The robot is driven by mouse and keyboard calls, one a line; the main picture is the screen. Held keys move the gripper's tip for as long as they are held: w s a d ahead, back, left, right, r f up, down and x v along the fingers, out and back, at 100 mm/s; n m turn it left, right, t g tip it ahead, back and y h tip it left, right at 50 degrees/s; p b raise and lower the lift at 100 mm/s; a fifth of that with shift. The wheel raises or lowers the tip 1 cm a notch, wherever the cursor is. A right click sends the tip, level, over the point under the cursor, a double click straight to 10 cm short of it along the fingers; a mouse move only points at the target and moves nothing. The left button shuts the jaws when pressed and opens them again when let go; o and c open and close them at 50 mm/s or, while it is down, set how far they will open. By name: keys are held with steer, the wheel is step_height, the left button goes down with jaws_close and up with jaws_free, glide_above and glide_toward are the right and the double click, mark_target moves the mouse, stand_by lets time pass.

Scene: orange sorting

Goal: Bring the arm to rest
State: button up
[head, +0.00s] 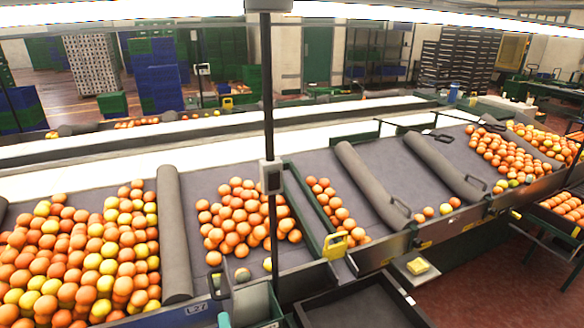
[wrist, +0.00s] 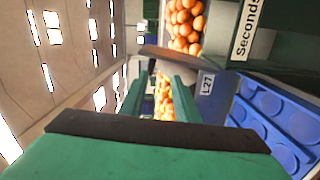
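My gripper (wrist: 158,92) shows in the wrist view as a green body with a dark strip and two green fingers. The fingers stand apart, and oranges show beyond the gap between them. Nothing is held between the fingers. I cannot make out my gripper in the head view.
Oranges (head: 85,255) lie in groups on the grey sorting table (head: 385,165), split by grey rolls (head: 172,235). A dark post (head: 267,100) stands in front. An empty dark tray (head: 365,305) is at the bottom. The wrist view shows a blue tray (wrist: 262,112) and a "Seconds" sign (wrist: 246,30).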

steer(key=s+d+f+m+h, duration=0.3)
steer(key=s+d+f+m, duration=0.4)
steer(key=s+d, duration=0.1)
steer(key=s+d+f+m+h, duration=0.1)
steer(key=s+d+m, duration=0.2)
steer(key=s, duration=0.4)
steer(key=s+d+f+m+h, duration=0.1)
steer(key=s+d+m, duration=0.2)
steer(key=s+m, duration=0.3)
steer(key=s+d+f+m+g+h, duration=0.1)
steer(key=s+d+m, duration=0.2)
steer(key=s, duration=0.6)
steer(key=shift+d+m+h, duration=0.15)
steer(key=shift+m+h, duration=0.25)
steer(key=shift+m, duration=0.8)
